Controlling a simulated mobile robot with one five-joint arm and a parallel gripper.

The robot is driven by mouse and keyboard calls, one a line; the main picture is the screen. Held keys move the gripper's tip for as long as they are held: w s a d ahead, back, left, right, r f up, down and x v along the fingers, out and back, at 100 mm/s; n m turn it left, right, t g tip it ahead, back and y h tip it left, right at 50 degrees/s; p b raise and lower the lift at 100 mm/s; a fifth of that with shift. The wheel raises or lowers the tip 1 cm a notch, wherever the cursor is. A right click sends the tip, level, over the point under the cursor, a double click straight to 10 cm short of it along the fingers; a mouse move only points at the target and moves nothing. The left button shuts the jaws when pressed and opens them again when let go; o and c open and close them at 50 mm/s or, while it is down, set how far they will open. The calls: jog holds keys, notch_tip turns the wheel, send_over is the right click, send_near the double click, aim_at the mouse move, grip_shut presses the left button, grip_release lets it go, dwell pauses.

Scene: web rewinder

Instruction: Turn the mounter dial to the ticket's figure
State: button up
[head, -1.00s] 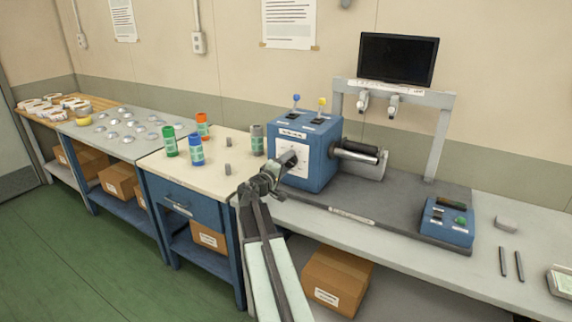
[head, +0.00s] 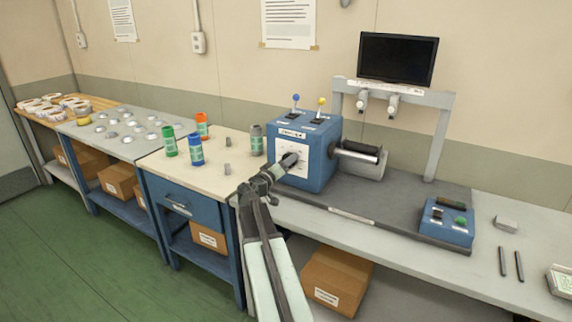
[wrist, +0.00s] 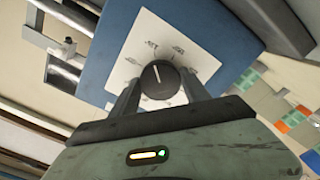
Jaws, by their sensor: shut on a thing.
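The mounter dial is a round black knob (wrist: 159,80) with a pale pointer line, on a white plate (wrist: 140,45) with printed marks around it. The plate is on the front face of the blue machine box (head: 322,165). My gripper (wrist: 160,88) is shut on the dial, one finger on each side of it. In the head view my gripper (head: 288,161) reaches up to the plate and hides most of the dial. The printed figures are too small to read surely. I cannot pick out the ticket or read its figure.
Blue and yellow levers (head: 321,103) stand on top of the box, with a roller (head: 357,152) at its right. Bottles (head: 196,150) stand left on the bench. A blue control box (head: 447,222) sits right. A dark monitor (head: 398,59) hangs behind.

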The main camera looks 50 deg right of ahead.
jog(key=shift+r, duration=0.1)
jog(key=o, duration=1.4)
jog(key=v, duration=0.7)
jog(key=shift+s+a, duration=0.15)
jog(key=shift+a, duration=0.15)
